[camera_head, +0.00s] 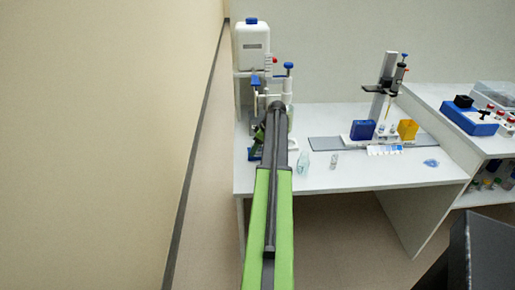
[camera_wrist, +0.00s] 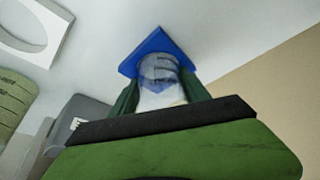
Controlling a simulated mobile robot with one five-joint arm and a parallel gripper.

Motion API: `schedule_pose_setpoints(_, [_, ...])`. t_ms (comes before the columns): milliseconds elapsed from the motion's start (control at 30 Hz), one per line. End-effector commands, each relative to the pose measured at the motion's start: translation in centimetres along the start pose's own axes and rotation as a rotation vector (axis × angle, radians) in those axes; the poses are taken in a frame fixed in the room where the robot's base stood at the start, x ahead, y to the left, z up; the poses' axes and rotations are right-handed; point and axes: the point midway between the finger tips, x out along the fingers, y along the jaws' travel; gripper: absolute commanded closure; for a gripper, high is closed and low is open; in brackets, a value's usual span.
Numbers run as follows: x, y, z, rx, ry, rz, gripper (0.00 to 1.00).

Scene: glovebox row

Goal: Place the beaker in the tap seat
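The clear beaker (camera_wrist: 158,72) shows between the two dark green fingers of my gripper (camera_wrist: 160,88) in the wrist view. The fingers flank it closely and appear to press on its sides. A blue square piece (camera_wrist: 146,48), perhaps the tap seat, shows right behind the beaker's far end; I cannot tell whether they touch. In the head view, my gripper (camera_head: 257,148) is at the left end of the table, low in front of the white dispenser canister (camera_head: 252,46). My arm hides the beaker there.
A white plate with a round hole (camera_wrist: 37,28) lies beside the gripper. On the table (camera_head: 345,180), a small clear bottle (camera_head: 304,163) and a little vial (camera_head: 334,160) stand right of my arm. A dispensing stand (camera_head: 383,88) with blue and yellow holders is further right. A wall is close on the left.

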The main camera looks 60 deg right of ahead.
Motion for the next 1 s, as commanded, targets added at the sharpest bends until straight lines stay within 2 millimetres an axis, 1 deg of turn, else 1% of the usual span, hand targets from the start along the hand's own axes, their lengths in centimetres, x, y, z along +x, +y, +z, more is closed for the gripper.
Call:
schedule_pose_setpoints(33, [-0.3, -0.4, 0.0, -0.004, -0.009, -0.009, 0.25])
schedule_pose_setpoints(167, [-2.1, -0.3, -0.4, -0.003, -0.007, -0.007, 0.25])
schedule_pose_setpoints(267, [-4.3, -0.3, -0.6, -0.002, -0.005, -0.006, 0.25])
schedule_pose_setpoints(500, [-10.2, -0.2, -0.7, 0.001, -0.004, -0.005, 0.25])
schedule_pose_setpoints(600, [-12.1, -0.2, -0.6, 0.000, -0.003, -0.005, 0.25])
schedule_pose_setpoints(733, [-13.1, -0.1, -0.4, 0.000, -0.003, -0.005, 0.25])
schedule_pose_setpoints(1000, [-12.9, -0.1, -0.2, 0.001, -0.002, -0.004, 0.25])
